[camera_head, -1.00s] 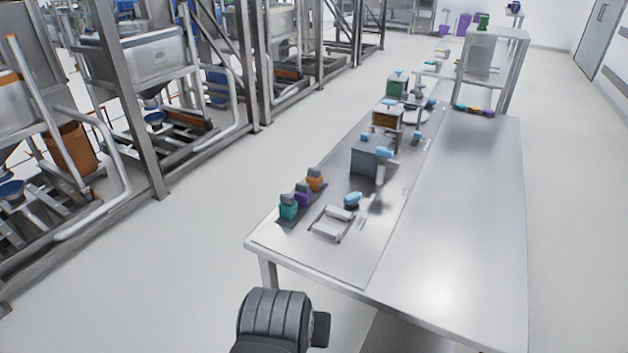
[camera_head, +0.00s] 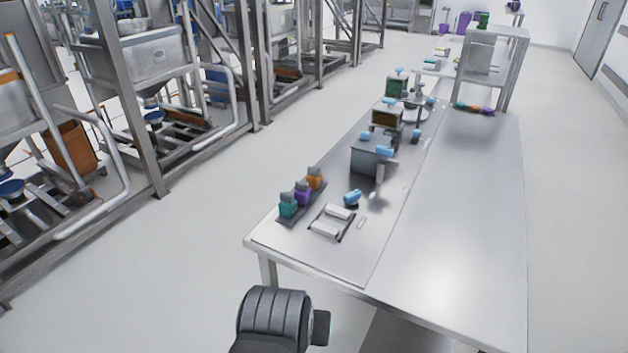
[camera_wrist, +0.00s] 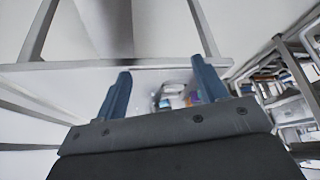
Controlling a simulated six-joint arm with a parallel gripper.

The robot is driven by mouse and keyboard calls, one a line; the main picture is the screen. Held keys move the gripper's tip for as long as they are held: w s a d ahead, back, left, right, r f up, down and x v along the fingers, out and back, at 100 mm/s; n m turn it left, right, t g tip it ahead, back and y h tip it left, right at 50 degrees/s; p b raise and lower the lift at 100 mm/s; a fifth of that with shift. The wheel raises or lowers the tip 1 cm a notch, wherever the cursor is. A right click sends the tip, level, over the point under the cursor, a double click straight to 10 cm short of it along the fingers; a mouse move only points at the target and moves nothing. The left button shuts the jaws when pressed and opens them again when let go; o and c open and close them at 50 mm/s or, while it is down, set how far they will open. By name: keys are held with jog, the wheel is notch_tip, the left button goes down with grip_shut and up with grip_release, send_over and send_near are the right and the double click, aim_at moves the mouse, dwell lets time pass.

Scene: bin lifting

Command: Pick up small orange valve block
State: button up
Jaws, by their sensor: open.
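A small orange valve block (camera_head: 314,183) with a grey top stands upright near the left edge of the steel table (camera_head: 470,230) in the head view. It is last in a row on a dark strip, behind a purple block (camera_head: 302,198) and a teal block (camera_head: 288,210). My gripper (camera_wrist: 160,65) shows in the wrist view with its two blue fingers wide apart and nothing between their tips. In the head view only a dark part of my arm shows, in front of the table, apart from the blocks.
A white-and-grey tray-like item (camera_head: 332,223) and a blue-topped piece (camera_head: 352,198) lie right of the blocks. A grey box (camera_head: 366,158) stands behind. More coloured blocks (camera_head: 474,108) lie at the far end. The table's right half is largely clear.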

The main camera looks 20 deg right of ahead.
jog(key=w+d+r+g+y, duration=0.1)
jog(key=w+d+r+g, duration=0.3)
jog(key=w+r, duration=0.25)
jog(key=w+d+r+m, duration=0.1)
jog(key=w+d+r, duration=0.15)
jog(key=w, duration=0.25)
jog(key=w+d+r+m, duration=0.1)
jog(key=w+d, duration=0.2)
jog(key=w, duration=0.3)
jog(key=m+t+h, duration=0.2)
send_over(312, 176)
jog(key=s+a, duration=0.4)
jog(key=s, duration=0.1)
notch_tip(312, 176, down, 5)
jog(key=x, duration=1.2)
jog(key=shift+w+d, duration=0.15)
jog(key=shift+d, duration=0.05)
jog(key=shift+a+x, duration=0.2)
jog(key=shift+x, duration=1.15)
jog(key=shift+a+x, duration=0.2)
jog(key=shift+x, duration=1.15)
jog(key=shift+w, duration=0.2)
